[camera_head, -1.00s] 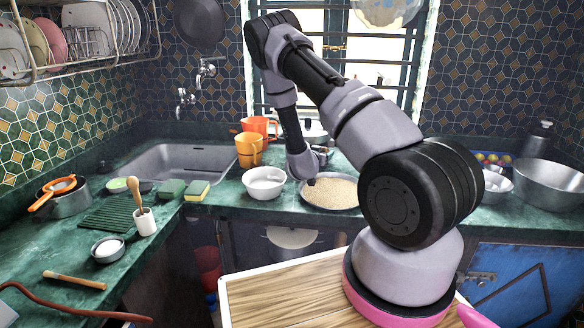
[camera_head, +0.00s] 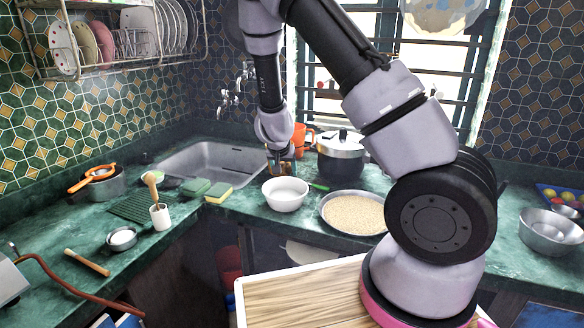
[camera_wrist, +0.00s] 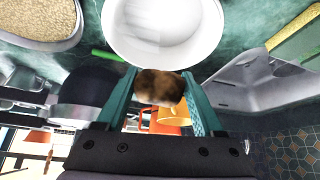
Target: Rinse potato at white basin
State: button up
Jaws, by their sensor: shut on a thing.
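The white basin (camera_head: 285,197) stands on the green counter between the sink and the tray of grain; it also shows at the top of the wrist view (camera_wrist: 165,40). My gripper (camera_wrist: 159,80) is shut on the brown potato (camera_wrist: 158,88), which sits between its teal fingers. In the head view my gripper (camera_head: 280,166) hangs just above and behind the basin's far rim. The potato is apart from the basin in the wrist view.
A round tray of grain (camera_head: 355,213) lies right of the basin. A dark pot (camera_head: 341,160) stands behind it. The sink (camera_head: 207,163) and sponges (camera_head: 218,192) are to the left. An orange mug (camera_head: 300,140) stands close behind my gripper.

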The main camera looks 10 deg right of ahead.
jog(key=shift+f, duration=4.6)
jog(key=shift+r, duration=4.35)
notch_tip(320, 180, up, 2)
jog(key=shift+a+r, duration=0.1)
jog(key=shift+r, duration=0.9)
